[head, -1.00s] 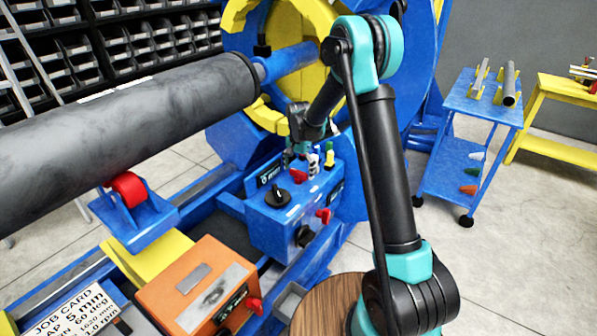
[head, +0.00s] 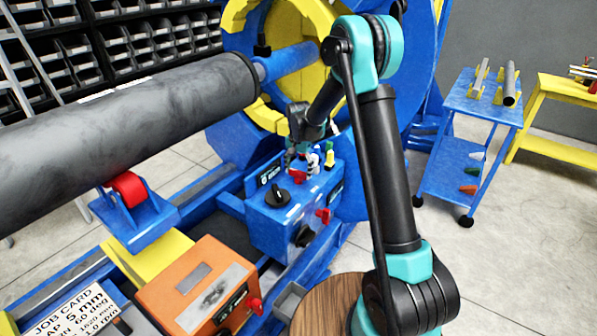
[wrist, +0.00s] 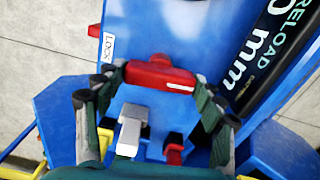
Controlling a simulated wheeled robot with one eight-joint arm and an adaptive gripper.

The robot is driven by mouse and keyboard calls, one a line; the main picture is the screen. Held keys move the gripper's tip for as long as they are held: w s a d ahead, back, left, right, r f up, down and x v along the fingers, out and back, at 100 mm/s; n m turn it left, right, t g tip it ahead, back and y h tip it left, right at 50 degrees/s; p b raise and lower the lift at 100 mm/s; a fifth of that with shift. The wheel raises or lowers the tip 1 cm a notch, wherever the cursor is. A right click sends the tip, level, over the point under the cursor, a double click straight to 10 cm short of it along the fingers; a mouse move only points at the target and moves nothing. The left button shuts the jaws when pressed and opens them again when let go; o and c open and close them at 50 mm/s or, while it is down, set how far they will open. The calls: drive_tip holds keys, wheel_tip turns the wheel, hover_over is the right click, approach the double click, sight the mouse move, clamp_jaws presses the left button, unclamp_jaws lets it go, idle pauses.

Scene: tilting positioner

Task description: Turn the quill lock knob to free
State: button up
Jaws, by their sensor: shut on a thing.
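The quill lock knob is a red bar-shaped knob (wrist: 158,76) with a white line near its right end, on a blue housing. In the wrist view it lies roughly crosswise, tilted slightly down to the right.
A grey lever (wrist: 131,132) and a smaller red lever (wrist: 174,150) stand close below the knob in the wrist view. A black dial (head: 278,196) and a red side knob (head: 323,215) are on the control box. A large grey cylinder (head: 130,120) spans the left.

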sight(299, 171)
drive_tip(key=n, duration=0.8)
drive_tip(key=shift+n, duration=0.4)
drive_tip(key=n, duration=0.4)
drive_tip(key=shift+n, duration=1.9)
drive_tip(key=o, duration=1.2)
drive_tip(key=shift+c, duration=0.2)
wheel_tip(299, 171, up, 12)
